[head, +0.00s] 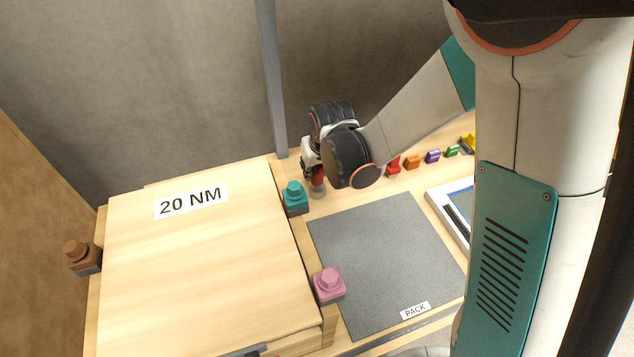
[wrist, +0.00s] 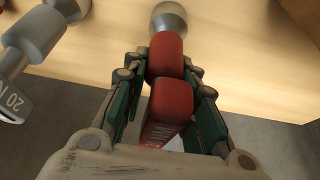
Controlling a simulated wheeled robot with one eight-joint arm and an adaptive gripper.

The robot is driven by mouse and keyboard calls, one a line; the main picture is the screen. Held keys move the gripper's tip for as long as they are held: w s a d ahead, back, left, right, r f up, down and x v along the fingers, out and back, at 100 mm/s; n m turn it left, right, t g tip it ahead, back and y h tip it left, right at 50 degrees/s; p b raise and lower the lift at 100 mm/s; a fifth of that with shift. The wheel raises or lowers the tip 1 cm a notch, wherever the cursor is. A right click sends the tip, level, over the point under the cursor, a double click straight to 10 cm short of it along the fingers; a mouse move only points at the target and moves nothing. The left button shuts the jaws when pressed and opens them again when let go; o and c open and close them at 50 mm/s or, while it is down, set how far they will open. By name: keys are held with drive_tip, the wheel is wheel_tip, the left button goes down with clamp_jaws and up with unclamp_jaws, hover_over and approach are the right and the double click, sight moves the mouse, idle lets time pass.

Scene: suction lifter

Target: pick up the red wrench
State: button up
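The red wrench (wrist: 167,55) has a red two-part handle and a grey rounded end, and it lies between my fingers in the wrist view. My gripper (wrist: 168,65) has a finger close against each side of the red handle and looks shut on it. In the head view my gripper (head: 316,168) is behind the teal knob, near the back wall. A bit of the red wrench (head: 318,176) shows below it, with a grey end under that. My wrist hides the rest, and I cannot tell whether the wrench touches the surface.
A wooden box marked 20 NM (head: 190,260) stands at left, with a teal knob (head: 295,197) and a pink knob (head: 329,284) beside it. A grey PACK mat (head: 385,255) is clear. Small coloured pieces (head: 432,157) line the back. A grey tool (wrist: 35,40) shows in the wrist view.

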clamp_jaws()
wheel_tip(320, 180, up, 20)
drive_tip(key=p, duration=1.3)
drive_tip(key=shift+o, duration=0.6)
unclamp_jaws()
clamp_jaws()
